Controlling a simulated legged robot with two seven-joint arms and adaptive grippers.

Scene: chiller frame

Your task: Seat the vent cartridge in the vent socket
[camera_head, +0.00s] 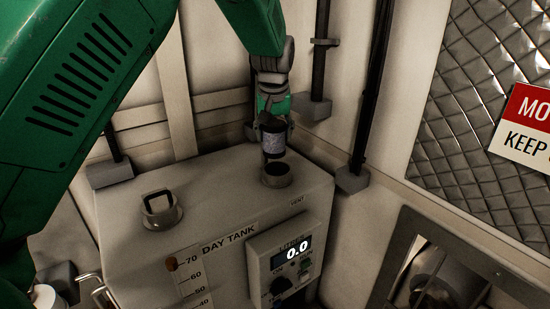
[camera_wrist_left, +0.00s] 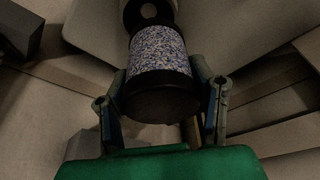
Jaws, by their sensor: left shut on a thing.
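The vent cartridge (camera_head: 274,144) is a dark-capped cylinder with a speckled blue-grey body. My left gripper (camera_head: 272,112) is shut on its upper end and holds it just above the vent socket (camera_head: 277,176), a round collar at the back right of the tank top, beside the VENT label. The cartridge looks slightly tilted; its lower end hides part of the socket opening, so I cannot tell whether they touch. My right gripper is out of view.
The day tank (camera_head: 215,190) has a filler cap with a handle (camera_head: 160,210) at left and a display box (camera_head: 285,265) reading 0.0 in front. Dark vertical pipes (camera_head: 370,90) stand behind at right. A quilted panel with a sign (camera_head: 525,125) is at far right.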

